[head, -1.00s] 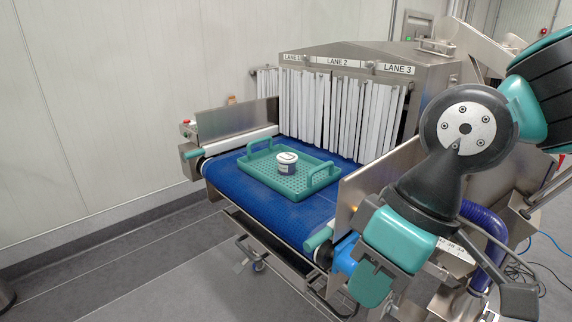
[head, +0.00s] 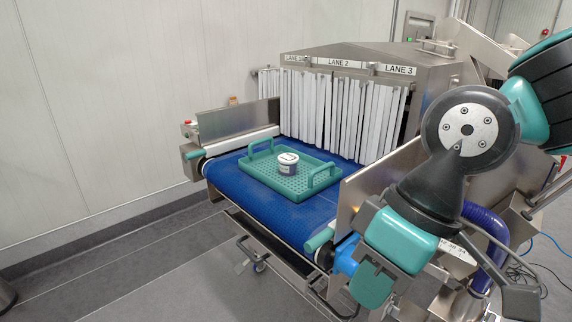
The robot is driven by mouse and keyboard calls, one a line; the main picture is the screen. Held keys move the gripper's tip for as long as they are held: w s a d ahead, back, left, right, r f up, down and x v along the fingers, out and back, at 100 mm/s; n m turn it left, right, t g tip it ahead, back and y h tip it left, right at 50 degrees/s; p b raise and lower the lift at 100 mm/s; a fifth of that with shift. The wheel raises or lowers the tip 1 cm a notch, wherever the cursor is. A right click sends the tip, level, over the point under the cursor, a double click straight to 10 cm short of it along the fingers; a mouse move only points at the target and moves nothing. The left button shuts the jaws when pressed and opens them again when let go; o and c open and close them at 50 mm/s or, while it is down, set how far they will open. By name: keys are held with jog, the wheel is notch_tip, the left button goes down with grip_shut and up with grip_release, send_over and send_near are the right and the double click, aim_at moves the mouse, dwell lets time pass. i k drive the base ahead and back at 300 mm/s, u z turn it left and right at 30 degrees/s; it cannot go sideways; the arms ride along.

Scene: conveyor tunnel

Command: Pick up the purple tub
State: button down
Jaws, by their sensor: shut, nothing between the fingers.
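A small round tub (head: 288,168) with a white lid and a purplish side stands upright in a green perforated tray (head: 258,180). The tray has two raised handles and rests on the blue conveyor belt. My gripper (head: 373,280) is at the lower right, in front of the conveyor's near side and well apart from the tub. It is shut and empty. Its fingertips are hard to make out.
White strip curtains (head: 335,115) hang at the tunnel mouth behind the tray, under lane labels. Metal side guards (head: 238,118) flank the blue belt (head: 290,215). A blue hose (head: 485,232) and loose cables lie at the right.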

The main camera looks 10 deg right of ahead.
aim_at(288, 162)
jog(key=u, duration=0.45)
jog(key=i, duration=0.45)
jog(key=u, duration=0.95)
jog(key=i, duration=1.3)
jog(key=z, duration=0.75)
jog(key=i, duration=0.5)
jog(key=z, duration=0.55)
